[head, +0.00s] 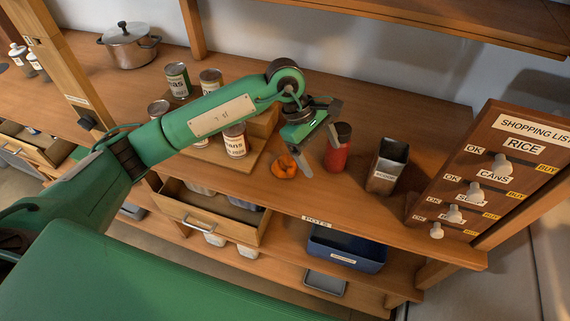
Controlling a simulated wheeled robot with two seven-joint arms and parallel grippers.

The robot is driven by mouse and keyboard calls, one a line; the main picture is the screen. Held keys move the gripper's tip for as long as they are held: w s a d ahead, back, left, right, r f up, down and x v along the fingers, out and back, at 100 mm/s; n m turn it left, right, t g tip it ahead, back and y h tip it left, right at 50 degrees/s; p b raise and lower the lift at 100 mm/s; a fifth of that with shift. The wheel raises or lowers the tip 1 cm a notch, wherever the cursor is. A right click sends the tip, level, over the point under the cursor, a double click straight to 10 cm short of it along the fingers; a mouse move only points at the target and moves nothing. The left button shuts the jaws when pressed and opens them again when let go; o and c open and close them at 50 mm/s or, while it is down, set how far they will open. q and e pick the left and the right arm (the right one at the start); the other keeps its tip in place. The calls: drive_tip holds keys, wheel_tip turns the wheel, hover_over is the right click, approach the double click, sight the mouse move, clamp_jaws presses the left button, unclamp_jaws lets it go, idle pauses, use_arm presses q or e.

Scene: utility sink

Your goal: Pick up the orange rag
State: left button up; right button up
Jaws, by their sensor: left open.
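The orange rag (284,167) lies crumpled on the wooden counter, near its front edge. My left arm comes in from the left, and my left gripper (303,152) points down just above and to the right of the rag. The gripper is open, with a finger hanging beside the rag's right side. I cannot tell whether the finger touches the rag. My right gripper is not in view.
A red jar (339,150) stands close to the right of the gripper. A metal container (388,166) is farther right, before the shopping list board (497,165). Cans, including one (235,141), stand on a wooden riser to the left. An open drawer (212,215) juts out below.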

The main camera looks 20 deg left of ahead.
use_arm(q)
drive_tip(key=w+a+r+t+y, duration=0.1)
drive_tip(key=w+a+y, duration=0.35)
drive_tip(key=a, duration=0.55)
drive_tip(key=y+p, duration=0.1)
drive_tip(key=p, duration=0.2)
hover_over(282, 163)
drive_tip(key=shift+m, duration=0.3)
wheel_tip(282, 163, down, 8)
drive_tip(key=shift+d+r, duration=0.1)
wheel_tip(282, 163, down, 5)
drive_tip(key=p, duration=0.3)
drive_tip(key=shift+r, duration=0.15)
drive_tip(key=shift+f+p, duration=0.3)
drive_tip(key=shift+f, duration=0.15)
drive_tip(key=shift+c, duration=0.2)
drive_tip(key=c, duration=1)
